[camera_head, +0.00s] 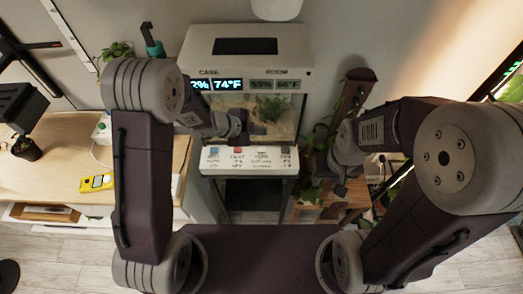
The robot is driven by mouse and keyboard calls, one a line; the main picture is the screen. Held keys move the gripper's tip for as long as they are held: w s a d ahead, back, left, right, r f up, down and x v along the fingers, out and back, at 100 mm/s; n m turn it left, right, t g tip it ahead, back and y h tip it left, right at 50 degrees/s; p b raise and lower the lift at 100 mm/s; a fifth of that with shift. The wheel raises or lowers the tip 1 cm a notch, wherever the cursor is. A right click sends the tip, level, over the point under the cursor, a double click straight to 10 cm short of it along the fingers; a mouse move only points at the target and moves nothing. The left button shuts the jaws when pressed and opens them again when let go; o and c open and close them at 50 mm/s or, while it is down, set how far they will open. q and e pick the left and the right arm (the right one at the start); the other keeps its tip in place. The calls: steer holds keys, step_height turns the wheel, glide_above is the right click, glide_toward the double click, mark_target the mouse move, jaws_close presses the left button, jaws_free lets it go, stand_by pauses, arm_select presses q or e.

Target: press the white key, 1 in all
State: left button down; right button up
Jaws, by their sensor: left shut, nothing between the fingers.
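The white key (262,149) is a small pale key on the light front panel (248,165) of a glass plant case (246,50). It sits in a row with a blue key (214,150), a red key (238,149) and a dark key (286,150). My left gripper (245,140) is shut and empty, just above the panel in the picture, near the red and white keys. I cannot tell whether it touches anything. My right gripper (341,188) hangs low to the right of the case, apart from the panel; its fingers are too small to read.
Lit displays run along the case's upper front. A wooden stand with leafy plants (315,150) is close to the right arm.

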mark_target(259, 151)
arm_select(q)
step_height(259, 151, down, 8)
steer(key=b, duration=0.6)
steer(key=shift+r, duration=0.25)
steer(key=shift+f+b, duration=0.1)
steer(key=shift+b, duration=0.2)
stand_by(1.1)
steer(key=shift+f, duration=0.4)
steer(key=shift+f+b, duration=0.45)
steer(key=shift+b, duration=0.1)
steer(key=shift+r, duration=0.1)
stand_by(0.5)
steer(key=shift+r+p, duration=0.75)
steer(key=shift+p, duration=0.15)
steer(key=shift+r, duration=0.1)
